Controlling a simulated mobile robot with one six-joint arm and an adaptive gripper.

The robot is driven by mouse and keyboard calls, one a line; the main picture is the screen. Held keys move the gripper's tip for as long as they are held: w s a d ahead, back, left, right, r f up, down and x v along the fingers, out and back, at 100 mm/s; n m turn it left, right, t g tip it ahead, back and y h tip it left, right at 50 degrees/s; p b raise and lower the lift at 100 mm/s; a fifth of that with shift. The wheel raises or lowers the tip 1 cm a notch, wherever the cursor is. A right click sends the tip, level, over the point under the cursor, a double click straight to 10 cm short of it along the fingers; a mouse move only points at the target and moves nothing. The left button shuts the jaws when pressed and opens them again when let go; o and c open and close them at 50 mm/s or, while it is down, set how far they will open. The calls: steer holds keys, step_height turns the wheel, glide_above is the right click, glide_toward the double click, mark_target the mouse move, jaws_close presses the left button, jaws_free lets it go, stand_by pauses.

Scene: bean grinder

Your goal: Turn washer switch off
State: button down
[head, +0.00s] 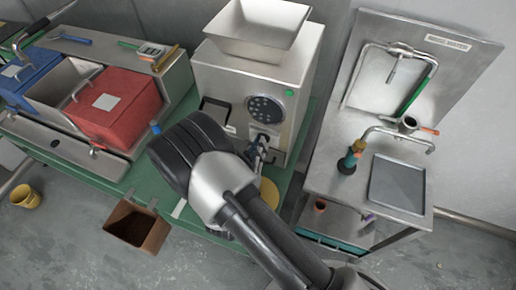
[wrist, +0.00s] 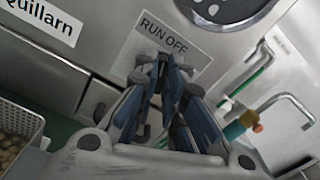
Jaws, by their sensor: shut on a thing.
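A metal machine (head: 222,72) with a hopper on top stands in the middle of the head view. On its front, a plate marked RUN OFF (wrist: 166,36) shows in the wrist view. My gripper (head: 263,143) reaches this front below the round dark panel (head: 266,109). In the wrist view my gripper (wrist: 164,68) has its fingertips close together at the lower part of the plate. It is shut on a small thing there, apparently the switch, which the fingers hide. Which way the switch points cannot be told.
A metal sink stand (head: 330,163) with a green hose and a bottle (head: 350,158) is to the right. Red (head: 115,106) and blue (head: 27,72) bins are at left. A brown box (head: 137,227) hangs at the bench's front. Floor in front is mostly clear.

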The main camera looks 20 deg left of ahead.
steer(key=shift+m+b, duration=0.7)
steer(key=shift+m, duration=1.3)
steer(key=c, duration=1.7)
jaws_free()
steer(key=s, duration=1.2)
steer(key=shift+a, duration=0.4)
